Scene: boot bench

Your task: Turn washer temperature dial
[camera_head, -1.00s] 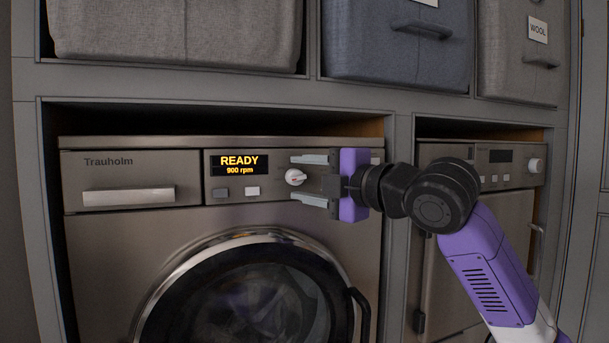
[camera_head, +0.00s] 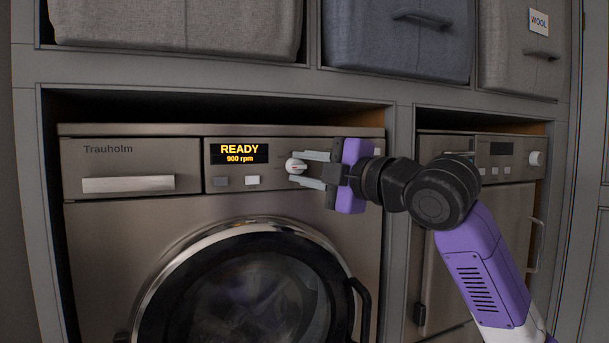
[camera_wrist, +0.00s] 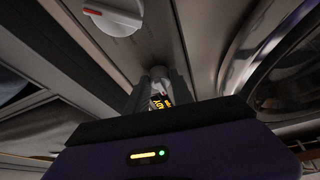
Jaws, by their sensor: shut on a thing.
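The washer (camera_head: 200,225) has a control panel with a lit display (camera_head: 240,153) reading READY and 900 rpm. A white round dial (camera_head: 293,165) is right of the display. My gripper (camera_head: 298,168) comes from the right, its two fingers closed on this dial, one above and one below. In the wrist view the fingers (camera_wrist: 158,80) converge near the lit display text. A second white dial with a red mark (camera_wrist: 112,15) shows large and ungripped at the top of the wrist view; it does not show in the head view. I cannot read any dial labels.
Below the panel is the round washer door (camera_head: 250,285) with a dark handle (camera_head: 361,305). Two buttons (camera_head: 237,181) sit under the display. A second appliance (camera_head: 500,210) stands right, behind my arm. Fabric bins (camera_head: 395,40) fill the shelf above.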

